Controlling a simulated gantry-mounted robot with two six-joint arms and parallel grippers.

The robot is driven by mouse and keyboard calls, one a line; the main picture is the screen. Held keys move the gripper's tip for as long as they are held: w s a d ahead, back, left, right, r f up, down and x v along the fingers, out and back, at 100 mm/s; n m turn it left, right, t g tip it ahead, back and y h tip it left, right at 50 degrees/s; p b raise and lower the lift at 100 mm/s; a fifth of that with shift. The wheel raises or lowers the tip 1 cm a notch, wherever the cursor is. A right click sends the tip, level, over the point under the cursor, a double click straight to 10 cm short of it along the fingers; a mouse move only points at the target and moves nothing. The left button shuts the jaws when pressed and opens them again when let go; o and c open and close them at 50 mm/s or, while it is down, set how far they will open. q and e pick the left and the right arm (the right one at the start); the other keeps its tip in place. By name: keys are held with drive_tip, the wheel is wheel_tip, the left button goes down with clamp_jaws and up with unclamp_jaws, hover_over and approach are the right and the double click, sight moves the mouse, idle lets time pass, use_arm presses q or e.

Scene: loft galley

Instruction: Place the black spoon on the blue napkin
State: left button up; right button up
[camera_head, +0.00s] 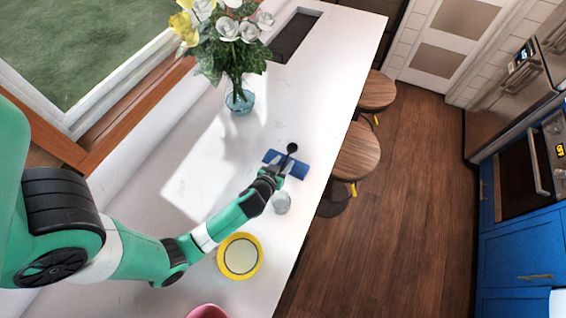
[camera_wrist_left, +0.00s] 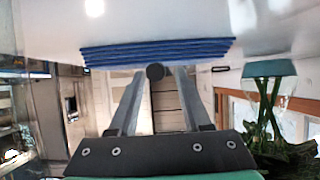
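The blue napkin (camera_head: 296,170) lies near the right edge of the white counter. It also shows edge-on as a folded blue stack at the top of the left wrist view (camera_wrist_left: 160,52). The black spoon (camera_head: 292,148) is over the napkin, its round end toward the vase. In the left wrist view a dark round end of the spoon (camera_wrist_left: 155,71) shows against the napkin. My left gripper (camera_wrist_left: 158,76) is at the napkin's near side, with its fingers apart and a gap either side of that end. It hides part of the napkin in the head view. My right gripper is out of view.
A whitish round object (camera_head: 281,203) stands close beside my left wrist. A yellow-rimmed plate (camera_head: 224,268) and a pink dish (camera_head: 207,312) are nearer. A flower vase (camera_head: 240,100) stands beyond the napkin. Stools (camera_head: 357,150) stand by the counter's right edge.

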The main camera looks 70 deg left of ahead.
use_arm(q)
drive_tip(key=shift+s+d+r, duration=0.1)
drive_tip(key=shift+d+r, duration=0.05)
drive_tip(key=shift+r, duration=0.15)
drive_tip(key=v, duration=0.7)
drive_tip(key=shift+s+d, duration=0.15)
drive_tip(key=shift+d, duration=0.1)
drive_tip(key=p+v, duration=0.2)
drive_tip(key=v, duration=0.2)
drive_tip(key=shift+s+r, duration=0.1)
